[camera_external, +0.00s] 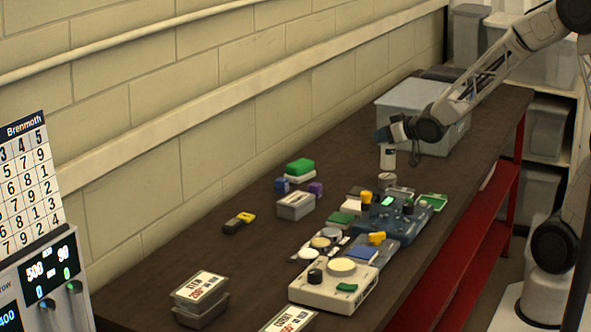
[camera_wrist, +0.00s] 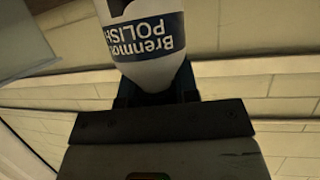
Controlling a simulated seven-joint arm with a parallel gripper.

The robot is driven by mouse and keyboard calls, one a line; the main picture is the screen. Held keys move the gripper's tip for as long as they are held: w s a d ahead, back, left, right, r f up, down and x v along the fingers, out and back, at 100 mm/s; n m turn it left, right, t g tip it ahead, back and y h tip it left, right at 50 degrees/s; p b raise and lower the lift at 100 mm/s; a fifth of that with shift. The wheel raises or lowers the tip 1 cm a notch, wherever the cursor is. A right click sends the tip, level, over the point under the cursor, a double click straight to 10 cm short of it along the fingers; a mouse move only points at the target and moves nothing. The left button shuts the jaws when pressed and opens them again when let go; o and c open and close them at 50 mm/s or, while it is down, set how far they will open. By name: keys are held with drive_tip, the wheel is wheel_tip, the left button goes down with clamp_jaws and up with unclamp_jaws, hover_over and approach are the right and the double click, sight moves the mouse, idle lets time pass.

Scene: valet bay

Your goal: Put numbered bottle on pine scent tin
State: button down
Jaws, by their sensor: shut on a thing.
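A white bottle with a dark blue and white label (camera_external: 388,158) hangs upright below my gripper (camera_external: 389,140) in the external view. In the wrist view the bottle (camera_wrist: 150,40) shows "Brenmoth POLISH" upside down, with part of a dark figure at the picture's top edge. My gripper (camera_wrist: 156,95) is shut on it. A small round pale tin (camera_external: 387,180) stands on the bench just below the bottle; it may be the pine scent tin, but its label is too small to read. I cannot tell whether bottle and tin touch.
A grey lidded bin (camera_external: 410,100) stands close behind my gripper. Blue-grey devices (camera_external: 400,222), a cream device (camera_external: 335,285) and small boxes crowd the bench nearer the camera. A block wall (camera_external: 200,110) runs along the left. Bare bench lies left of the tin.

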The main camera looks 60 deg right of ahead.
drive_tip(key=shift+f, duration=1.05)
drive_tip(key=c, duration=0.9)
unclamp_jaws()
drive_tip(key=shift+f, duration=0.15)
drive_tip(key=shift+o, duration=0.2)
drive_tip(key=shift+r, duration=0.2)
drive_tip(key=shift+s, duration=0.2)
drive_tip(key=v, duration=1.1)
drive_tip(key=shift+s, duration=0.25)
drive_tip(key=shift+s+a+r, duration=0.1)
drive_tip(key=shift+a+r, duration=0.1)
